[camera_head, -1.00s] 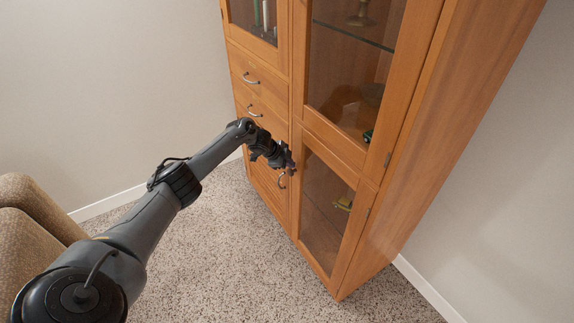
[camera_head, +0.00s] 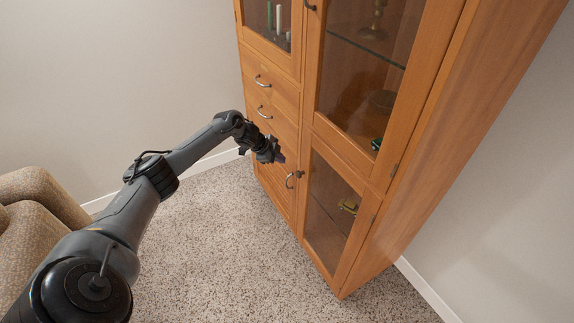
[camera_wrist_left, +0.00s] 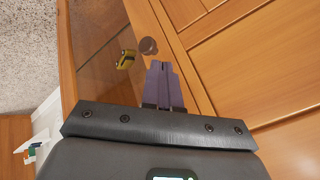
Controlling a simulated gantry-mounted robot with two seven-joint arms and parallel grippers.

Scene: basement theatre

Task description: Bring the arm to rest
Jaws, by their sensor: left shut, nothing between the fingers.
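My left arm comes in from the lower left of the head view. Its gripper (camera_head: 279,157) is in front of the wooden cabinet (camera_head: 387,232), close to the lower doors and apart from the door handle (camera_head: 290,180) below it. In the left wrist view the two purple fingers (camera_wrist_left: 164,84) are together with nothing between them. A round knob (camera_wrist_left: 148,46) shows just beyond the fingertips there. I cannot tell the exact gap to it. My right gripper is not in view.
The lower glass door (camera_head: 328,212) looks shut, with a small yellow object (camera_head: 348,206) behind the glass. Drawers with handles (camera_head: 262,81) are above my gripper. A brown armchair (camera_head: 38,188) stands at the left. The carpet (camera_head: 230,240) in front of the cabinet is clear.

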